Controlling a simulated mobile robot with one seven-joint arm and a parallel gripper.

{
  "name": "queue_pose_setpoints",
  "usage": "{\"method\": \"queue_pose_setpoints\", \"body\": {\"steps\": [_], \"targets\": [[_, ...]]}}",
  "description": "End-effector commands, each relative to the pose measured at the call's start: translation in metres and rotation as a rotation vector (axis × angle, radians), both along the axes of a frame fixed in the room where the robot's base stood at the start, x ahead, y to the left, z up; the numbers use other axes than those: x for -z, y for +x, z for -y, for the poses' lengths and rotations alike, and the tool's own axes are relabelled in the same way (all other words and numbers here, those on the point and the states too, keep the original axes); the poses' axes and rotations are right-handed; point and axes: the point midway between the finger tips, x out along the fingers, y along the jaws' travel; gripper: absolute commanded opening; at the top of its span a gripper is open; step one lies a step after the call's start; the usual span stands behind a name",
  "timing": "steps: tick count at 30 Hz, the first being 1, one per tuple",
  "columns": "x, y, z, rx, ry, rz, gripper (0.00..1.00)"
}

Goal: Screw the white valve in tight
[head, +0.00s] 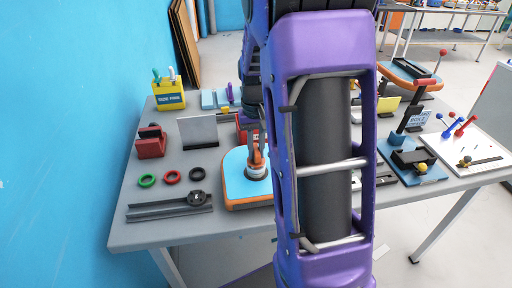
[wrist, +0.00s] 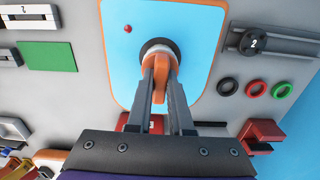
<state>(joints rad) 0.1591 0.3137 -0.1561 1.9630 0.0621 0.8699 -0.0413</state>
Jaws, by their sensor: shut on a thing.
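A blue board with an orange edge (head: 238,185) lies flat near the front of the grey table; it also shows in the wrist view (wrist: 120,65). The white valve (head: 257,175) sits in the board as a pale round ring, and it also shows in the wrist view (wrist: 147,46). My gripper (head: 257,150) points down over the valve. In the wrist view, its fingers (wrist: 160,75) are closed on an upright orange piece (wrist: 158,95), whose lower end meets the valve. The fingers and the orange piece hide the valve's middle.
A red block (head: 151,143) and an upright grey plate (head: 198,132) stand behind. My purple arm hides the table's middle.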

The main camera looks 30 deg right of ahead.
Motion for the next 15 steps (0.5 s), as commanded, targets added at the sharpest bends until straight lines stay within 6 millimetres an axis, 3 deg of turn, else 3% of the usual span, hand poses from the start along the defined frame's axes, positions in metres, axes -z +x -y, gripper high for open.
{"method": "queue_pose_setpoints", "body": {"steps": [15], "targets": [[-0.0019,-0.0001,-0.0004,0.161,0.000,-0.001,0.00]]}}
